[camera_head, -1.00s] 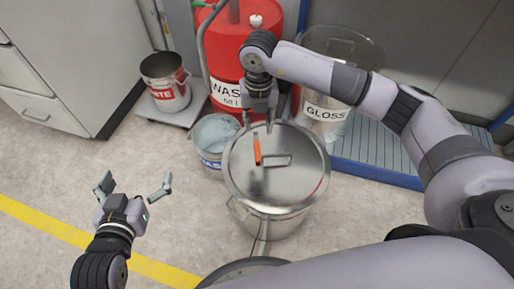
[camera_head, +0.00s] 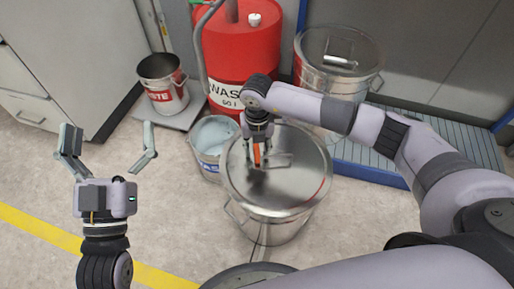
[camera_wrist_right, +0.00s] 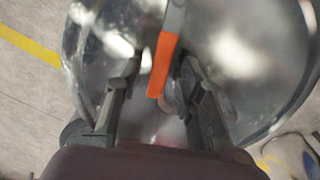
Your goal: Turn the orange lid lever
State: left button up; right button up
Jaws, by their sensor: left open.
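The orange lid lever (camera_head: 257,155) is on the shiny metal lid (camera_head: 290,180) of the large pot in the middle of the head view. My right gripper (camera_head: 256,163) is over the lid with its fingers around the lever. In the right wrist view the lever (camera_wrist_right: 161,68) lies between the two fingers of that gripper (camera_wrist_right: 161,72), which are apart. A gap shows on the left side of the lever; contact on the right side cannot be told. My left gripper (camera_head: 109,150) is open and empty over the floor at the left.
A blue-white bucket (camera_head: 213,140) stands close to the pot's left. Behind are a small waste bucket (camera_head: 164,85), a red waste drum (camera_head: 237,55) and a metal pot (camera_head: 335,75) on a blue-edged grate (camera_head: 385,165). Floor at the left is clear.

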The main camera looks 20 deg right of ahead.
grip_shut()
dwell(0.4)
dwell(0.4)
